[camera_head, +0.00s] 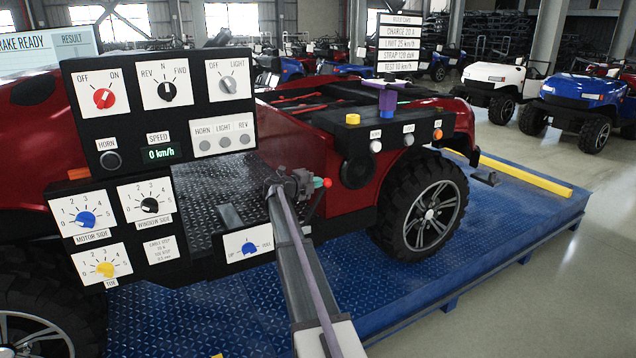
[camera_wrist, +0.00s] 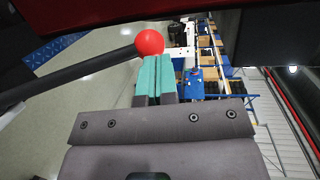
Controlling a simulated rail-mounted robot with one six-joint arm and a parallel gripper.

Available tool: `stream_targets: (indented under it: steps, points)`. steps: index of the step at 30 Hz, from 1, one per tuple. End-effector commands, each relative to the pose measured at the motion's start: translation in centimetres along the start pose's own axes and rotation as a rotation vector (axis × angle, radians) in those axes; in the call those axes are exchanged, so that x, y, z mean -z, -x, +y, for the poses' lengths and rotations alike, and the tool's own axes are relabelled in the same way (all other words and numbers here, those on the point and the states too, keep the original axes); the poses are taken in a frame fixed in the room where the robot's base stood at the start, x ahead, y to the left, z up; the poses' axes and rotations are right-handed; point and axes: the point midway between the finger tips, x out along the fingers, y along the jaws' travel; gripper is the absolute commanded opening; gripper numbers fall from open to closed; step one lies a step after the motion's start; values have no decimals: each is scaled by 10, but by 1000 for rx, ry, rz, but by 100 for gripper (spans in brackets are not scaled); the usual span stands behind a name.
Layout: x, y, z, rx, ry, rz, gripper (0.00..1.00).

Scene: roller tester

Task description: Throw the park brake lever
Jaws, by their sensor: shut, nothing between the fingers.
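The lever with a red ball knob (camera_head: 327,183) stands beside the red cart's side, its dark rod running down to the left. In the wrist view the red ball (camera_wrist: 149,43) sits right at the tips of my gripper (camera_wrist: 154,62), with the dark rod (camera_wrist: 75,72) slanting away to the lower left. My gripper (camera_head: 318,182) has teal fingertips pressed together, with nothing between them. The fingertips look very near the ball; I cannot tell whether they touch it. The foot of the lever is partly hidden by my arm in the head view.
A black panel (camera_head: 160,110) with knobs and a 0 km/h display stands at left. A small panel with a blue knob (camera_head: 248,246) is left of my arm. The cart's rear wheel (camera_head: 425,205) and a blue platform (camera_head: 480,240) are to the right.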

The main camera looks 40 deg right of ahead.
Motion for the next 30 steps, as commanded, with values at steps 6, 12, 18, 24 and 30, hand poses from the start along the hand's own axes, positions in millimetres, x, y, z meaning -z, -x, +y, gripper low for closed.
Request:
stream_targets:
  steps: [6, 12, 18, 24, 30]
  points:
    - [2, 61, -20, 1, 0, -6, 0]
    - [1, 103, -27, 1, 0, -5, 0]
    - [1, 114, -26, 1, 0, -3, 0]
    - [-2, 114, -26, 1, 0, -23, 0]
    - [-60, 140, -49, 165, 91, -473, 0]
